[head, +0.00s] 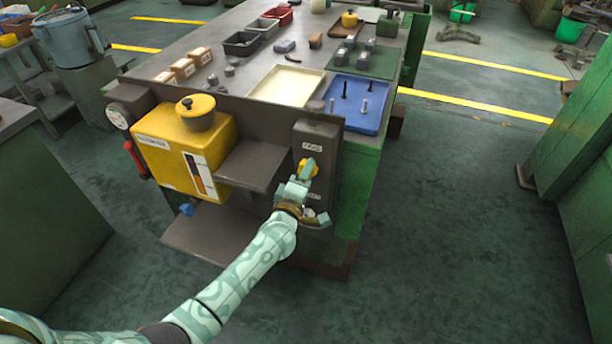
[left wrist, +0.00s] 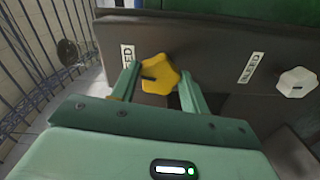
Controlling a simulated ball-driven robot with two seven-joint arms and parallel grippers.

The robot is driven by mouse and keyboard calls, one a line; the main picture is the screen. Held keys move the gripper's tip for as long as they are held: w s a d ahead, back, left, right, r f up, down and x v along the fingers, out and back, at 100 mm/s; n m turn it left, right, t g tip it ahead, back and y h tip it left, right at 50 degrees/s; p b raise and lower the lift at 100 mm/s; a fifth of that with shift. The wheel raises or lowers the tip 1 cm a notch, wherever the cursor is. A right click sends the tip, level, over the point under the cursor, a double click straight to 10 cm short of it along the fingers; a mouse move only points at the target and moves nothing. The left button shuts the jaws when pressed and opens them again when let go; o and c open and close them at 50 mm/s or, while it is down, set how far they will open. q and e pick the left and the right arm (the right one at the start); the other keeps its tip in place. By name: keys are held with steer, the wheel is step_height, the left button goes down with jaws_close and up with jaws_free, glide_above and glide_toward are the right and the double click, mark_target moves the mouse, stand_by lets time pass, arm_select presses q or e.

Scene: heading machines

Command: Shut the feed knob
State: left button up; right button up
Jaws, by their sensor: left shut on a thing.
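The feed knob (head: 309,166) is a yellow, lobed knob on the dark upright panel at the right end of the machine. In the left wrist view the feed knob (left wrist: 160,76) sits beside a white label that seems to read FEED, with a dark mark on its face. My left gripper (head: 303,176) is at the panel, shut on the feed knob. In the left wrist view its two green fingers (left wrist: 156,84) stand on either side of the knob. My right gripper is not in view.
A white knob (left wrist: 297,82) with its own label is on the same panel. A yellow box (head: 170,150) with a round-lidded pot and a dark shelf (head: 252,168) stand left of the panel. A blue tray (head: 372,118) lies behind. Floor to the right is clear.

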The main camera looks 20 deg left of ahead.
arm_select(q)
steer(key=shift+n, duration=1)
steer(key=o, duration=1)
steer(key=shift+s, duration=0.15)
steer(key=s+p, duration=0.3)
steer(key=s, duration=1.3)
steer(key=shift+a, duration=0.35)
